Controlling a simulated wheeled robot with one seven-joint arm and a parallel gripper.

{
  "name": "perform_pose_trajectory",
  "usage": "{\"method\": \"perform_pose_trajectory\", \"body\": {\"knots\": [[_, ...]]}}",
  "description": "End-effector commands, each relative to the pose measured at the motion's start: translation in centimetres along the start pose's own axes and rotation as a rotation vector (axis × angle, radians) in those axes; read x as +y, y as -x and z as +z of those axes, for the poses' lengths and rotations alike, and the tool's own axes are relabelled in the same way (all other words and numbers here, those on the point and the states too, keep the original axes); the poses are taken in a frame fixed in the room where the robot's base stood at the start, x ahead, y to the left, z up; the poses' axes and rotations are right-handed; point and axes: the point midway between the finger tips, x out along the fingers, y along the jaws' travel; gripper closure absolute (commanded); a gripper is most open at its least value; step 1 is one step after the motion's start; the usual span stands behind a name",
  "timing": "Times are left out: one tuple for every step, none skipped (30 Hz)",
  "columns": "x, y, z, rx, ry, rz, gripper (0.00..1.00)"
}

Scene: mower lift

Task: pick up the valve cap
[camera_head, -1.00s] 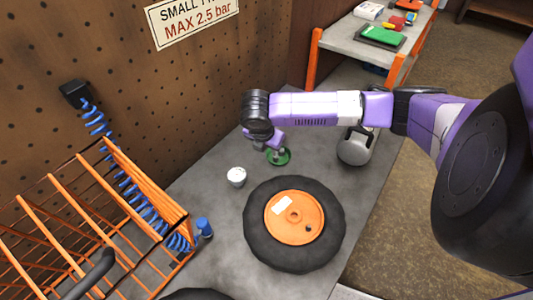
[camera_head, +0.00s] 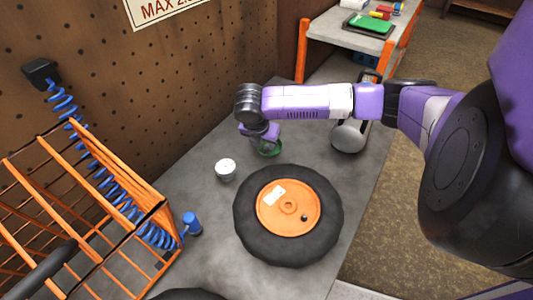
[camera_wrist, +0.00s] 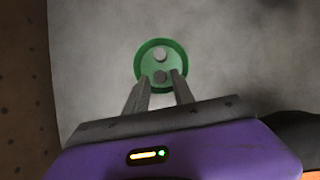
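A green round dish (camera_wrist: 160,42) on the grey bench holds two small grey round pieces, a farther one (camera_wrist: 159,54) and a nearer one (camera_wrist: 160,77). I cannot tell which is the valve cap. My gripper (camera_wrist: 159,76) is open, with one finger on each side of the nearer piece as seen from above. Whether the fingers touch it or are still above it is unclear. In the head view the dish (camera_head: 270,150) shows partly beneath my gripper, which hides the pieces. A wheel with a black tyre and orange hub (camera_head: 290,208) lies in front of it.
A white cup (camera_head: 225,169) stands left of the dish, and a grey kettle-shaped weight (camera_head: 349,137) stands right. An orange cage (camera_head: 90,215) with a blue coiled hose (camera_head: 115,185) is at the left. A perforated wall (camera_head: 130,90) runs behind the bench.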

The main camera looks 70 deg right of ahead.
Motion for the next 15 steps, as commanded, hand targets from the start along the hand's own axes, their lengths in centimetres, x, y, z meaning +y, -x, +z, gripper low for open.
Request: {"method": "perform_pose_trajectory", "body": {"knots": [[-0.01,-1.17,-0.24,0.000,0.000,0.000,0.70],[0.00,-1.41,-0.22,-0.001,0.000,0.000,0.70],[0.01,-1.63,-0.18,-0.001,0.000,0.001,0.70],[0.01,-1.74,-0.15,-0.001,0.000,0.001,0.70],[0.01,-1.80,-0.12,-0.001,0.000,0.001,0.70],[0.01,-1.82,-0.07,-0.001,0.000,0.001,0.70],[0.01,-1.79,-0.04,-0.001,0.000,0.001,0.70],[0.01,-1.75,-0.03,-0.001,0.000,0.001,0.70],[0.01,-1.70,0.00,-0.001,0.000,0.001,0.70],[0.01,-1.67,0.00,-0.001,0.000,0.001,0.70],[0.01,-1.66,0.00,-0.001,0.000,0.001,0.70],[0.01,-1.66,0.00,-0.001,0.000,0.001,0.70],[0.01,-1.66,0.00,-0.001,0.000,0.001,0.72],[0.01,-1.66,-0.01,-0.001,0.000,0.001,0.78],[0.00,-1.66,-0.01,-0.001,0.000,0.001,0.86]]}}
